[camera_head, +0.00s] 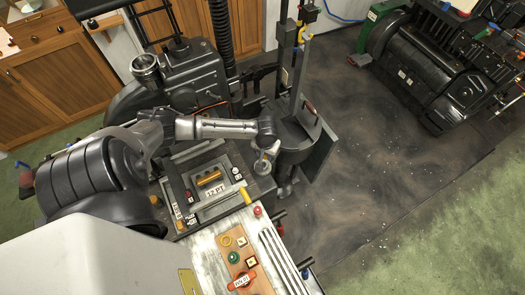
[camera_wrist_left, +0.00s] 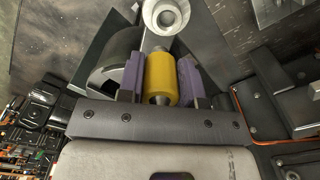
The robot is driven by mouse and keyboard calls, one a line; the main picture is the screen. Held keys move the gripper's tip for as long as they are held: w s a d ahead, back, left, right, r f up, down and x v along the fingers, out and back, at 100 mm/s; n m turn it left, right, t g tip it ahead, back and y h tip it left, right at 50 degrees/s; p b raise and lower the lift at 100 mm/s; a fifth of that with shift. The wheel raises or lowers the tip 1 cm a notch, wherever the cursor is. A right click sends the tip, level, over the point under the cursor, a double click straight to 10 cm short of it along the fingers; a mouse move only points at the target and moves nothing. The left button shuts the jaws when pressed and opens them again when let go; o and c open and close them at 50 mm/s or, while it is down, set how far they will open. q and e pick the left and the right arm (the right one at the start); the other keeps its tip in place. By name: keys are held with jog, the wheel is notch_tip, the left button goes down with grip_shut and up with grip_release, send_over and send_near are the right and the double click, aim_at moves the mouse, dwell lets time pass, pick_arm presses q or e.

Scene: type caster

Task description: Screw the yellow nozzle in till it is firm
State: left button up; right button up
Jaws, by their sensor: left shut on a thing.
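The yellow nozzle (camera_wrist_left: 160,78) is a short yellow cylinder with a grey metal end at its lower side, in the left wrist view. My left gripper (camera_wrist_left: 161,72) is shut on it, with one purple finger pad on each side. A round grey metal fitting with a hole (camera_wrist_left: 166,14) lies right at the nozzle's upper end; I cannot tell how deep the nozzle sits in it. In the head view my left gripper (camera_head: 266,164) is small and beside the dark machine's pot (camera_head: 298,130). The nozzle cannot be made out there. My right gripper is not in view.
A panel marked 12 PT (camera_head: 215,191) sits left of and below the gripper. A bench with coloured knobs (camera_head: 205,258) is at the bottom. Another black machine (camera_head: 425,65) stands at upper right. The dark floor (camera_head: 375,150) between is clear.

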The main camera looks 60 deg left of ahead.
pick_arm(q)
jog(key=shift+s+a+f, duration=0.3)
jog(key=shift+s+a, duration=0.05)
jog(key=shift+a, duration=0.15)
jog(key=shift+d+r+p, duration=0.1)
jog(key=shift+r+p, duration=0.1)
jog(key=shift+p, duration=0.55)
jog(key=shift+f+b, duration=1.65)
jog(key=shift+f, duration=1.45)
jog(key=shift+p, duration=0.45)
jog(key=shift+p, duration=0.35)
